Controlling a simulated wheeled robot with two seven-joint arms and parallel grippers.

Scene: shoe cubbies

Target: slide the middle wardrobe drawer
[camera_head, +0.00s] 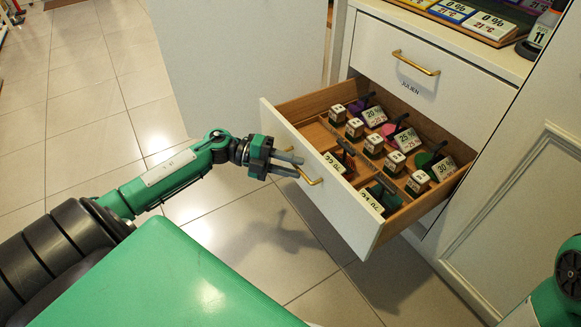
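The middle wardrobe drawer (372,218) is pulled well out of the white cabinet, so its wooden inside shows. Its white front has a brass bar handle (315,182). My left gripper (300,166) is at the left end of this handle. Its two grey fingers are apart, with a gap between them, and the handle's end lies by the fingertips. Whether the fingers touch the handle is hard to tell. My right gripper is out of view; only a part of my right arm shows at the lower right edge.
The drawer holds several number cubes, tags and stamp-like items (396,160) in compartments. Above it is a closed drawer (428,80) with a brass handle, labelled "JULIEN". A white panelled door (520,200) stands at the right. Tiled floor (90,90) is clear at the left.

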